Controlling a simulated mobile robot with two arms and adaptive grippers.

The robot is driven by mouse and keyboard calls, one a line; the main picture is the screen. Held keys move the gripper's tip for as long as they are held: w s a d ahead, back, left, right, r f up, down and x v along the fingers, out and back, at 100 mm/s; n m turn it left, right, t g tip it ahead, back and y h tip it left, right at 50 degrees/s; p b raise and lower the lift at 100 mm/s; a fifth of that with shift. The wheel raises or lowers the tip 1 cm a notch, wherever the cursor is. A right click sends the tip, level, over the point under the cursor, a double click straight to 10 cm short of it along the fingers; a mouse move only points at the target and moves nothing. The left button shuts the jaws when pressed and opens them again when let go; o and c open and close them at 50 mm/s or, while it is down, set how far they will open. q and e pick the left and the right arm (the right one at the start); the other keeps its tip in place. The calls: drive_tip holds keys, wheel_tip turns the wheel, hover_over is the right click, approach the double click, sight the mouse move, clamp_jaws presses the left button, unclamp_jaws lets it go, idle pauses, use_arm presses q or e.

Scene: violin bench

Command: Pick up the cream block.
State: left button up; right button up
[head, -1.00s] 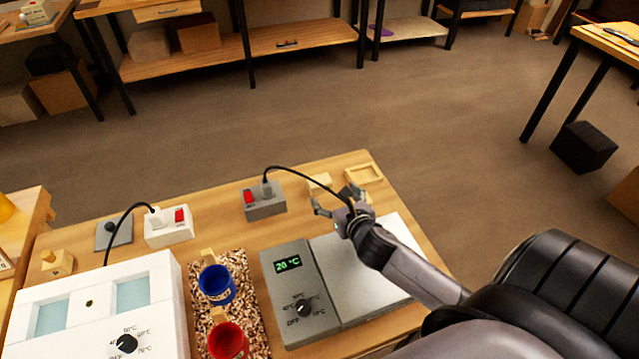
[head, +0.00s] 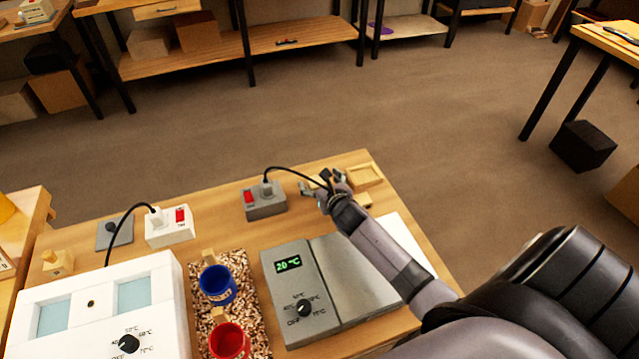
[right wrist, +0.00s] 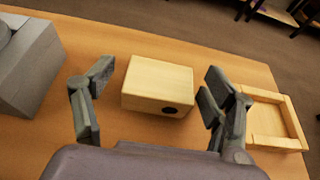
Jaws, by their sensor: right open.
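The cream block (right wrist: 157,80) is a pale box lying on the wooden bench, with a dark round spot on its near face. My right gripper (head: 320,184) is open at the back of the bench. In the right wrist view its fingers (right wrist: 160,86) stand on either side of the block, with a visible gap on the left and a smaller one on the right. I cannot tell whether the fingertips are at the block's height. In the head view the gripper hides most of the block. My left gripper is not in view.
A shallow wooden tray (head: 378,182) lies just right of the block. A grey switch box (head: 265,207) stands to its left, its black cable arching to my right gripper. Nearer are a grey heater (head: 290,318), a blue mug (head: 216,284) and a red mug (head: 229,341).

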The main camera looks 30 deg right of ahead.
drive_tip(key=shift+c, duration=0.3)
drive_tip(key=c, duration=1.1)
